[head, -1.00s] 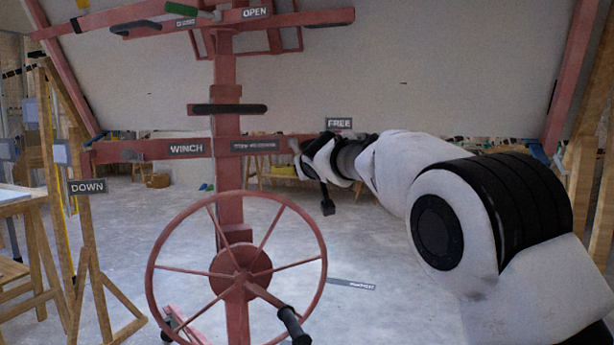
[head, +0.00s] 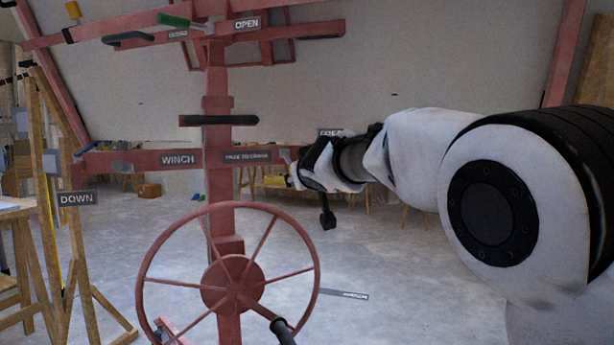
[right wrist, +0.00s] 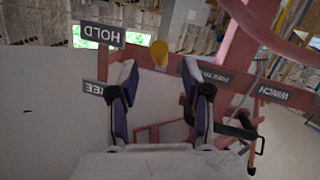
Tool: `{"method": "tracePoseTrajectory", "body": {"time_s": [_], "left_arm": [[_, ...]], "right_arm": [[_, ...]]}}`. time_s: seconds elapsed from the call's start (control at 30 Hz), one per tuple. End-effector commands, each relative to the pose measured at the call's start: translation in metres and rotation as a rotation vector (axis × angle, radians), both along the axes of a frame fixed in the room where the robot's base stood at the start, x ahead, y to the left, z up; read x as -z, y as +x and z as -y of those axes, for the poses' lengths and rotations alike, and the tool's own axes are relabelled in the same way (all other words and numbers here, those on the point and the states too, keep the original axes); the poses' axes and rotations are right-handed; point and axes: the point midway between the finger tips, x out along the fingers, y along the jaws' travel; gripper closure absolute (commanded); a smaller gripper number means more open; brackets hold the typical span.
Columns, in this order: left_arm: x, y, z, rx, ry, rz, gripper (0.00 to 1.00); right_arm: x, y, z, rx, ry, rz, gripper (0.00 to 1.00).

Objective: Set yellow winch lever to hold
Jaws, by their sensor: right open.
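The yellow winch lever shows in the right wrist view as a yellow grip (right wrist: 160,54) in the gap between my right fingers, near the red beam. A HOLD plate (right wrist: 103,34) is left of it, and a partly covered FREE plate (right wrist: 93,88) is lower left. My right gripper (right wrist: 158,66) is open, with a finger on each side of the yellow grip in the picture; contact cannot be told. In the head view my right gripper (head: 307,168) is at the right end of the WINCH beam (head: 128,160) and hides the lever there. My left gripper is out of view.
A red handwheel (head: 228,285) with a black crank handle stands below the beam on the red post (head: 217,90). A black bar (head: 218,120) crosses the post above. A wooden stand with a DOWN plate (head: 76,198) is at left. Open floor lies behind.

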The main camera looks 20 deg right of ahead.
Motion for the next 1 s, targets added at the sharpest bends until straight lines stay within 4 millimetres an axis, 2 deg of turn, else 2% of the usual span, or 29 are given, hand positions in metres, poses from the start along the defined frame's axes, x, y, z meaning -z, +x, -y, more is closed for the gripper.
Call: {"method": "tracePoseTrajectory", "body": {"time_s": [0.1,0.2,0.3,1.0], "left_arm": [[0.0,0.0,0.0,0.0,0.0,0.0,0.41],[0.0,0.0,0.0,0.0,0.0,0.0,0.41],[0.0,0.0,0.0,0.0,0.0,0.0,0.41],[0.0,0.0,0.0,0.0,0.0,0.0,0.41]], "right_arm": [[-0.008,-0.029,-0.003,0.0,-0.002,0.0,0.51],[-0.012,-0.045,-0.004,0.0,-0.001,0.0,0.51],[-0.013,-0.053,-0.005,0.0,0.0,0.0,0.51],[-0.013,-0.054,-0.005,0.0,0.0,-0.001,0.51]]}}
